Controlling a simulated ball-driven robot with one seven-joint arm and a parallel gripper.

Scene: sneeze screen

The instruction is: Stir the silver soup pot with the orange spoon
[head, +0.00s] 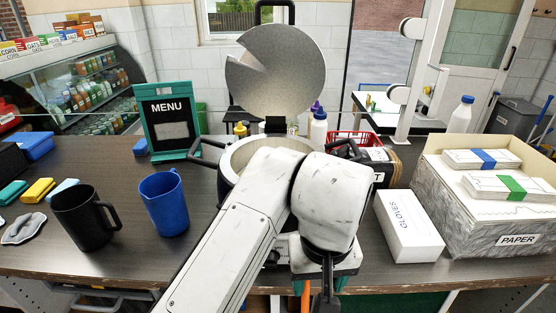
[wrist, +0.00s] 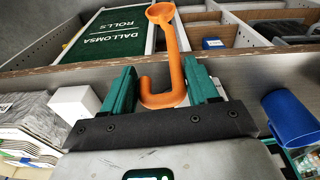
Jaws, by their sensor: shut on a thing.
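The silver soup pot (head: 236,160) stands on the counter, partly hidden behind my arm; its rim and dark handles show. Its round notched lid (head: 275,75) is tilted up above it, and the pot's contents are hidden. My gripper (wrist: 162,88), with green fingers, is shut on the hooked handle of the orange spoon (wrist: 172,50) in the wrist view. The spoon's bowl points away from my gripper, past the counter's edge. In the head view only a sliver of the spoon (head: 305,289) shows below my wrist, on the near side of the pot.
On the counter left of the pot stand a blue jug (head: 163,203), a black mug (head: 85,217) and a menu stand (head: 170,118). On the right are a gloves box (head: 408,225) and a large paper box (head: 450,217). Open shelves (wrist: 215,30) lie below the counter.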

